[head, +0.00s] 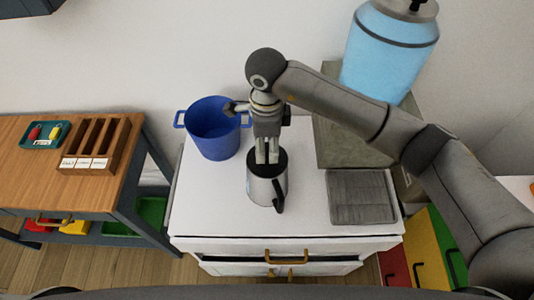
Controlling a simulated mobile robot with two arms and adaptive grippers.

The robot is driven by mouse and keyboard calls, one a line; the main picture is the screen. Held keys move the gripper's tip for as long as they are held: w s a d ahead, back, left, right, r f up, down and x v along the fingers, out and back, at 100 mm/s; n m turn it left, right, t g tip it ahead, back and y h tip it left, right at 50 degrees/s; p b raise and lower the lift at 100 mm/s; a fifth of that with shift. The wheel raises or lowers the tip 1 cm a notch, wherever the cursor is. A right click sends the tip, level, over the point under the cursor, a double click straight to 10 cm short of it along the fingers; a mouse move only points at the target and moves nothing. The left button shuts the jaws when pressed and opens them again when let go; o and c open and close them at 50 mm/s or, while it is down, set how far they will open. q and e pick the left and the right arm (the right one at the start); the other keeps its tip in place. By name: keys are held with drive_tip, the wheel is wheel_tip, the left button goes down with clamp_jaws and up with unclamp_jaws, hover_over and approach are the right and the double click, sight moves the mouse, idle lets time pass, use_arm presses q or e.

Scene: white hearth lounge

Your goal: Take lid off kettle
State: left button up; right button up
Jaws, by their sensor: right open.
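The kettle (264,190) is a small silver vessel with a black handle toward the front right and a dark lid (283,160) on top. It stands upright on the white cabinet top (210,205). My right gripper (267,160) points down at the kettle's top, with its two pale fingers over the lid. The fingers are open, close together in the picture, and cover part of the lid. I cannot tell whether they touch it. The lid appears to sit on the kettle. My left gripper does not show.
A blue pot (213,135) stands at the cabinet's back left, close to my right wrist. A grey ridged mat (361,197) lies right of the kettle. A grey box bearing a blue jug (388,52) stands at the back right. A wooden table (40,185) is at the left.

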sight(267, 151)
wheel_tip(267, 151, down, 3)
drive_tip(key=shift+d+r+p, duration=0.1)
drive_tip(key=shift+p, duration=0.5)
drive_tip(key=shift+f, duration=0.3)
drive_tip(key=shift+c, duration=0.7)
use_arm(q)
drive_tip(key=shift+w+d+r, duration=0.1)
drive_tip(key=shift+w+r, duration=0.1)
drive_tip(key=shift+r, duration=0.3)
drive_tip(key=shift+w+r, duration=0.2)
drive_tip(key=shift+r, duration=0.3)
use_arm(e)
clamp_jaws()
